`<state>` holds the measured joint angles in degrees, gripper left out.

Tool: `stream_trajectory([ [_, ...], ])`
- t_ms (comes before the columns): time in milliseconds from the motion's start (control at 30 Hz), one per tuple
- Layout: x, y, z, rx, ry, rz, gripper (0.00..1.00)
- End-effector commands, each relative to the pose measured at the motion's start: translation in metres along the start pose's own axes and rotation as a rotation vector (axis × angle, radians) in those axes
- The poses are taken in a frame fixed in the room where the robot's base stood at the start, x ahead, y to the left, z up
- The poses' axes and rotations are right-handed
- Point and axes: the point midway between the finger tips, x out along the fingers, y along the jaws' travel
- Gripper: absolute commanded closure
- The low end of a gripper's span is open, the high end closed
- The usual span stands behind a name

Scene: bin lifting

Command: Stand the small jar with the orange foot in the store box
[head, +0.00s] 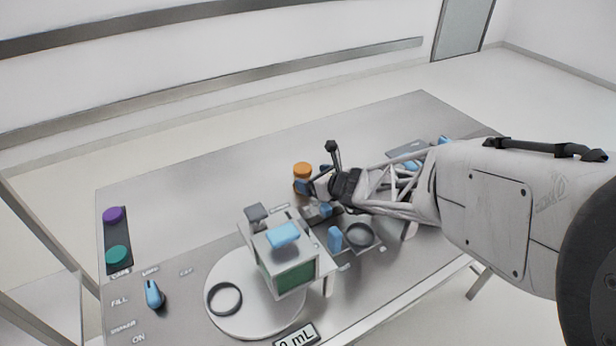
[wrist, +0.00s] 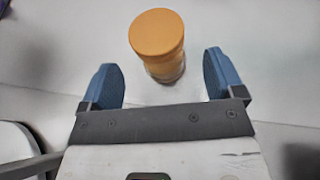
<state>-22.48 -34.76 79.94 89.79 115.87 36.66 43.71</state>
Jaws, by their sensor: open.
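The small jar (head: 303,171) stands on the table just beyond my gripper (head: 314,197), with its orange end upward. In the wrist view the jar (wrist: 158,38) shows a wide orange end and a clear lower part. My gripper (wrist: 160,78) is open, with one blue finger on each side of the jar in the picture. Neither finger visibly touches it, and I cannot tell how deep it sits between them. A pale box with a green front and blue top handle (head: 284,235) stands left of my gripper. I cannot tell whether it is the store box.
A round white plate (head: 250,318) carries a dark ring (head: 223,298). A strip with purple (head: 113,214) and green (head: 118,255) caps lies at the left. A small tray (head: 368,246) is under my arm. A grey item (head: 407,151) lies far right. The table's back left is clear.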

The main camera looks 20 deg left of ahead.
Motion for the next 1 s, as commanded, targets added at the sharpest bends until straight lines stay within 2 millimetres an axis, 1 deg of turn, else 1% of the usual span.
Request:
stream_trajectory([
  [100, -0.0083, 0.0000, 0.0004, -0.001, 0.000, 0.000, 0.12],
  [200, -0.0110, 0.0001, -0.0004, -0.001, 0.001, 0.000, 0.12],
  [667, -0.0110, 0.0001, -0.0003, -0.001, 0.001, 0.000, 0.12],
  [733, -0.0110, 0.0001, -0.0003, -0.001, 0.001, 0.000, 0.08],
  [1000, -0.0109, 0.0002, -0.0001, -0.002, 0.001, 0.000, 0.08],
])
